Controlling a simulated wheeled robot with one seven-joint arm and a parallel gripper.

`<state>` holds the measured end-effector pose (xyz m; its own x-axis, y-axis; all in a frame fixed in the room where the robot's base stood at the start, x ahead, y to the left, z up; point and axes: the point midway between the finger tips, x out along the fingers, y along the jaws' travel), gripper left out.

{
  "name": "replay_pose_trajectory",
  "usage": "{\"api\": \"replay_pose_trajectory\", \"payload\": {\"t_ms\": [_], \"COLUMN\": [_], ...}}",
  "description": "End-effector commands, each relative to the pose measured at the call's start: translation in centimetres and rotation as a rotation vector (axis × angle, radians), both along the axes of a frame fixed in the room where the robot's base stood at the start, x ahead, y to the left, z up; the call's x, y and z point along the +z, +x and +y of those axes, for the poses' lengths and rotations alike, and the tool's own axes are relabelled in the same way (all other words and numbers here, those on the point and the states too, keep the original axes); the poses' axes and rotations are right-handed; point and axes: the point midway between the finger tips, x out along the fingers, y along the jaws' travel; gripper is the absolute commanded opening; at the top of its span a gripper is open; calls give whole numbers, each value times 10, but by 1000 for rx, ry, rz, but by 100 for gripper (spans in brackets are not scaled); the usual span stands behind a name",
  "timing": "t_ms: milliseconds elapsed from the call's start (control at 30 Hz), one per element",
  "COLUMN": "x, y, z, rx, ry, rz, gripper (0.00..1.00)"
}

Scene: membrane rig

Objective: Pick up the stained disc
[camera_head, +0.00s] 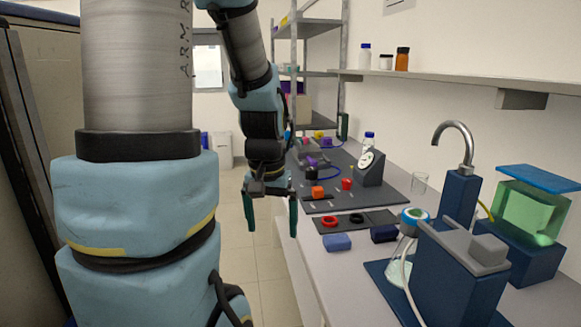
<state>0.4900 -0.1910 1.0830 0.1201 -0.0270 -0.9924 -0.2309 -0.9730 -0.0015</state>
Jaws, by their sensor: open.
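My gripper (271,228) points down with its two dark green fingers apart and nothing between them. It hangs to the left of the bench (312,266), seen against the floor. I cannot make out a stained disc for certain. A glass flask (399,270) at the front of the bench has a blue-rimmed round top (414,214) with a pale middle, too small to tell whether a disc lies there. A dark strip (385,217) holds a red ring (330,221) and a dark ring (357,218); whether either holds a disc is unclear.
A blue-grey pump-like unit (455,277) and a tap (458,190) crowd the bench's front right. A green tank (530,212) stands behind. Blue blocks (337,242) lie by the strip. A dark mat farther back holds a dial unit (370,168) and coloured parts. Floor left is clear.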

Motion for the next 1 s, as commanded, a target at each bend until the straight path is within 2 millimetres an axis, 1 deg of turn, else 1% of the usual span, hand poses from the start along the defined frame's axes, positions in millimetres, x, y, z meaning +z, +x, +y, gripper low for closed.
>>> {"api": "replay_pose_trajectory", "payload": {"t_ms": [33, 100, 200, 367, 467, 567, 667, 700, 767, 800, 867, 900, 967, 1000], "x": [-11, -20, -25, -25, -22, -12, 5, 14, 27, 36, 50, 60, 75, 84], "y": [-12, -22, -29, -29, -18, 3, 26, 33, 41, 43, 44, 43, 38, 33], "z": [12, 21, 28, 27, 15, -15, -61, -83, -115, -137, -170, -193, -223, -242], "rx": [50, 97, 131, 124, 18, -235, -598, -756, -988, -1142, -1371, -1522, -1738, -1872], "ry": [-2, -5, -8, -7, 4, 34, 77, 96, 125, 145, 174, 193, 222, 240], "rz": [-3, -9, -15, -16, -15, -14, -10, -8, -7, -4, -1, 1, 3, 7], "gripper": [100, 100, 100, 100, 100, 100, 100, 100, 100, 100, 100, 100, 100, 100]}}
